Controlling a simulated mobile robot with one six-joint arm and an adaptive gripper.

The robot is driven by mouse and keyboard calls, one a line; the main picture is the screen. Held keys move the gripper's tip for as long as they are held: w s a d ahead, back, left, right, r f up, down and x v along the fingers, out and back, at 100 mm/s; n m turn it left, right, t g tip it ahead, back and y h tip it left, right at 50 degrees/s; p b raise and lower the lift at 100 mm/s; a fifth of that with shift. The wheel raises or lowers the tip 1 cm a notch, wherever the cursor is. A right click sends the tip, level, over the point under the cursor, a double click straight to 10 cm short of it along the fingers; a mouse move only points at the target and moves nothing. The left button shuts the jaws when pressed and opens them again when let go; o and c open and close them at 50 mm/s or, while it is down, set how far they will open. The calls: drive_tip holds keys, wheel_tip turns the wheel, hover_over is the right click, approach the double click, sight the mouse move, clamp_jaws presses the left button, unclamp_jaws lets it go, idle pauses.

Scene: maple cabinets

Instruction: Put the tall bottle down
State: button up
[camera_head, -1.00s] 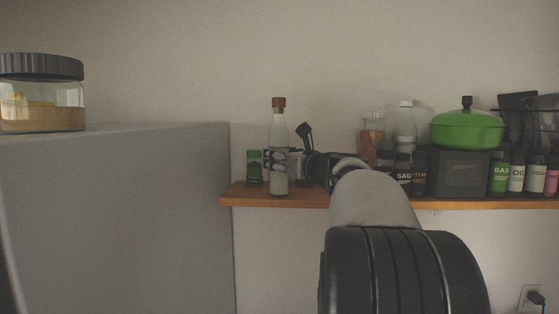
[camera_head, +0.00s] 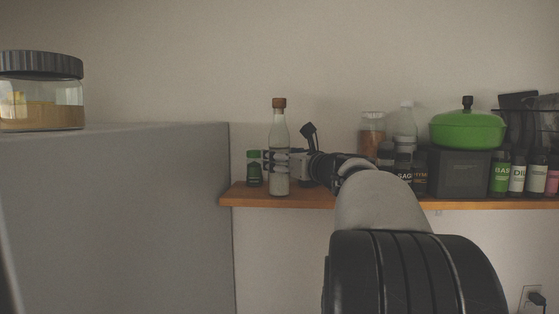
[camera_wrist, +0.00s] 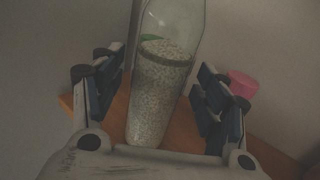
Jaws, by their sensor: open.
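The tall bottle (camera_head: 279,135) is clear glass with a brown cap and pale grainy contents. It stands upright on the wooden shelf (camera_head: 305,200), near the shelf's left end. My gripper (camera_head: 272,160) is at the bottle's middle height, reaching in from the right. In the wrist view the bottle (camera_wrist: 160,85) stands between the two fingers of my gripper (camera_wrist: 155,98), with gaps on both sides. The fingers are open and appear clear of the glass. The bottle's cap is out of the wrist view.
A green-capped jar (camera_head: 254,168) stands just left of the bottle. Right of my gripper are spice jars (camera_head: 404,172), a dark box (camera_head: 461,173) with a green pot (camera_head: 467,129), and more bottles. A grey cabinet side (camera_head: 120,210) bounds the left, with a lidded jar (camera_head: 40,92) on top.

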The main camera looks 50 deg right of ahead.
drive_tip(key=b+v, duration=0.1)
drive_tip(key=v, duration=0.9)
drive_tip(key=shift+s+b, duration=0.3)
drive_tip(key=shift+a, duration=0.1)
